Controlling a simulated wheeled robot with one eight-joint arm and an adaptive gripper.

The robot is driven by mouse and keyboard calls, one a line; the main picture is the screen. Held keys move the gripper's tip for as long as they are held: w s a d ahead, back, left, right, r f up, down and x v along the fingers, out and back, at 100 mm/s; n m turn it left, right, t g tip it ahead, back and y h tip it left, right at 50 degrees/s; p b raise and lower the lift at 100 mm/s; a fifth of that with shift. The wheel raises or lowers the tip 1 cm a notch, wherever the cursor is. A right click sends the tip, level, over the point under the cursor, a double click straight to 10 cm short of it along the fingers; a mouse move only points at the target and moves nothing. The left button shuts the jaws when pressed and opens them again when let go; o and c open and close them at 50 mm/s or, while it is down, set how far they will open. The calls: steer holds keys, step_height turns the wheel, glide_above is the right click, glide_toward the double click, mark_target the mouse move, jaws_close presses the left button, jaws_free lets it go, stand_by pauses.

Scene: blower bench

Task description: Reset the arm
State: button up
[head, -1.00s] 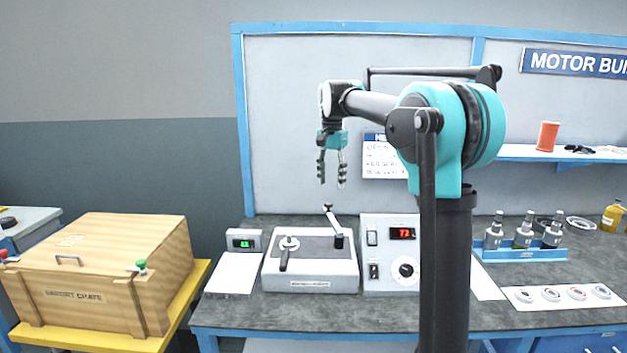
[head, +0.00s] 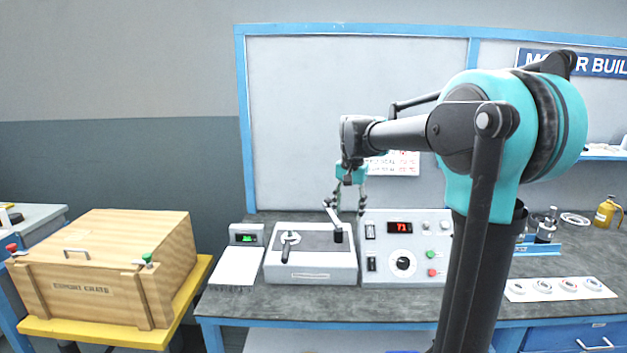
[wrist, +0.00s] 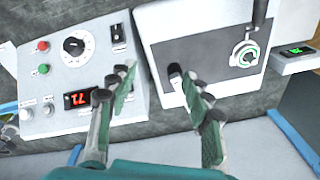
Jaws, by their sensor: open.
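My gripper (head: 350,200) hangs from my teal and grey arm, above the back of the bench, pointing down. In the wrist view its two fingers (wrist: 158,95) are spread apart with nothing between them. In the head view the gripper overlaps the upright lever of a white and dark fixture box (head: 310,277); I cannot tell whether they touch. In the wrist view that box (wrist: 157,60) lies beyond the right finger, and the control panel (wrist: 55,90) lies beyond the left finger.
The control panel (head: 408,270) with a red display stands right of the fixture. A small green-lit meter (head: 245,234) stands left. A wooden crate (head: 110,265) sits on a yellow stand. A strip of discs (head: 555,290) and a yellow bottle (head: 607,212) are at right. The bench front (head: 300,303) is clear.

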steer(key=s+d+f+n+t, duration=0.1)
steer(key=s+d+f, duration=0.3)
steer(key=s+f, duration=0.7)
steer(key=s+d+f+n+t, duration=0.2)
steer(key=s+d+f+n, duration=0.2)
steer(key=s+f, duration=0.7)
steer(key=s, duration=0.3)
steer(key=shift+s+d+n, duration=0.3)
steer(key=shift+s, duration=0.05)
